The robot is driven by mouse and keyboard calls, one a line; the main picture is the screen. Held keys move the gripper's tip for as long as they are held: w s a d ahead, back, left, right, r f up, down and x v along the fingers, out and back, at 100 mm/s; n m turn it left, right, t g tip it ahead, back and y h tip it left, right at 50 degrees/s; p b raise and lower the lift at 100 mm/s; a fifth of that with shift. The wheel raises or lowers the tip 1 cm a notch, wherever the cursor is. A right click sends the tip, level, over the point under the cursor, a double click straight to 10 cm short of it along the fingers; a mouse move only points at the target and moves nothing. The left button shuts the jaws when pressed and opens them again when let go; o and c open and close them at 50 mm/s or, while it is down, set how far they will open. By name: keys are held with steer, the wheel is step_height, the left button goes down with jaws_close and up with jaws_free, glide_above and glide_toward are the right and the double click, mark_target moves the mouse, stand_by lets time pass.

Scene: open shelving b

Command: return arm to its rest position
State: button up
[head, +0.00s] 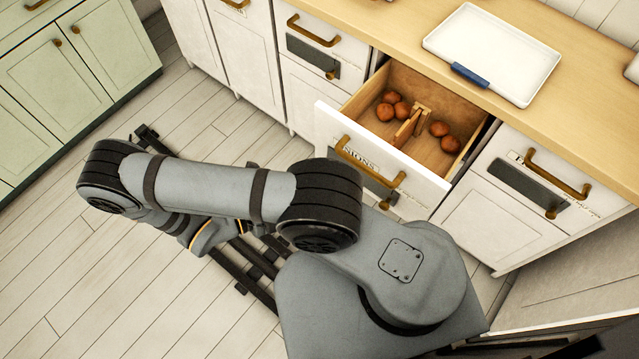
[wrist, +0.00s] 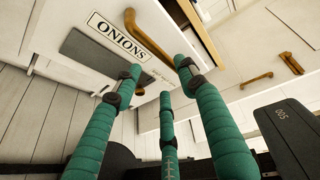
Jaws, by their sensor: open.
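My gripper (wrist: 160,78) shows in the wrist view with its three teal fingers spread and nothing between them. The fingers point up toward a drawer front labelled ONIONS (wrist: 115,32) with a curved brass handle (wrist: 150,40). I cannot tell the exact gap between fingertips and drawer. In the head view my grey arm (head: 215,190) is bent over the floor in front of the cabinets, and its links hide the gripper's fingers.
The pulled-out drawer (head: 432,189) holds several reddish-brown onions (head: 386,112) on both sides of a wooden divider (head: 407,128). A white tray (head: 490,50) lies on the wooden counter (head: 400,42). Green cabinets (head: 80,70) stand at the left. Open plank floor (head: 80,270) lies at lower left.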

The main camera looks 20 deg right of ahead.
mark_target(365, 168)
steer(key=shift+s+a+r, duration=0.1)
steer(key=shift+s+a, duration=0.05)
steer(key=shift+a, duration=0.55)
steer(key=x, duration=1.2)
steer(key=shift+w+d, duration=0.2)
steer(key=shift+d, duration=0.05)
steer(key=shift+a, duration=0.2)
